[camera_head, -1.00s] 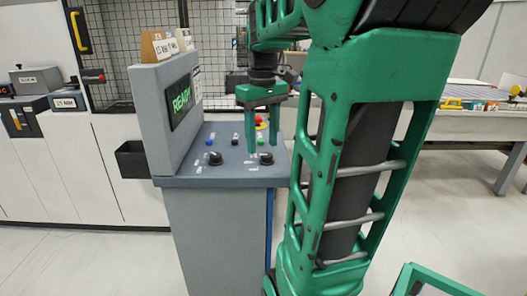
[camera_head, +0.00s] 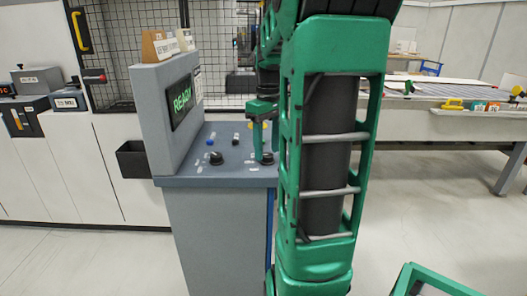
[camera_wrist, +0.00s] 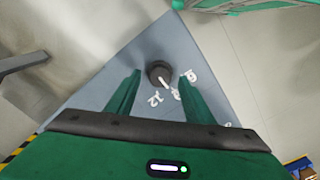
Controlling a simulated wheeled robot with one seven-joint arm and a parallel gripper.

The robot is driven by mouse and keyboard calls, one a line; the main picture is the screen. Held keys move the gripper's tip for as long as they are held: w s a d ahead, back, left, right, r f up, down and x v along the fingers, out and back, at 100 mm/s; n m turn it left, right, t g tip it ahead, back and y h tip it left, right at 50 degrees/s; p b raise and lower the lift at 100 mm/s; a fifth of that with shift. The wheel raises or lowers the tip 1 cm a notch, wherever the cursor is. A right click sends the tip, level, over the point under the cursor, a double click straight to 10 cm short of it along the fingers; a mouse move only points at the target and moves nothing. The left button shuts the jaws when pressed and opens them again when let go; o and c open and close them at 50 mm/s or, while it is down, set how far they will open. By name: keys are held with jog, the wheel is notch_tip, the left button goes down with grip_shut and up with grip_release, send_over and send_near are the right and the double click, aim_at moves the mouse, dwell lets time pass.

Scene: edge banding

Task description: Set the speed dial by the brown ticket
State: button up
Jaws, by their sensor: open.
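The brown ticket (camera_head: 154,46) stands on top of the console's upright panel, beside paler tickets; its writing is too small to read. Two black dials sit on the console's sloped top: a left one (camera_head: 216,158) and a right one (camera_head: 267,159). My gripper (camera_head: 266,148) is open and points down at the right dial, partly hidden by my arm. In the wrist view, a black dial (camera_wrist: 158,72) lies between my open fingertips, with a gap on each side. Its white pointer aims toward printed numbers; one reads 12, and the others are hard to read.
The console (camera_head: 215,220) has a green READY display (camera_head: 182,97) on its upright panel. A mesh guard (camera_head: 130,50) stands behind; a worktable (camera_head: 470,122) is at right.

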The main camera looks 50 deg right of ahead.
jog(key=shift+f, duration=0.6)
jog(key=shift+a, duration=0.1)
jog(key=c, duration=1)
jog(key=shift+c, duration=0.2)
jog(key=m, duration=0.4)
jog(key=shift+m, duration=2.4)
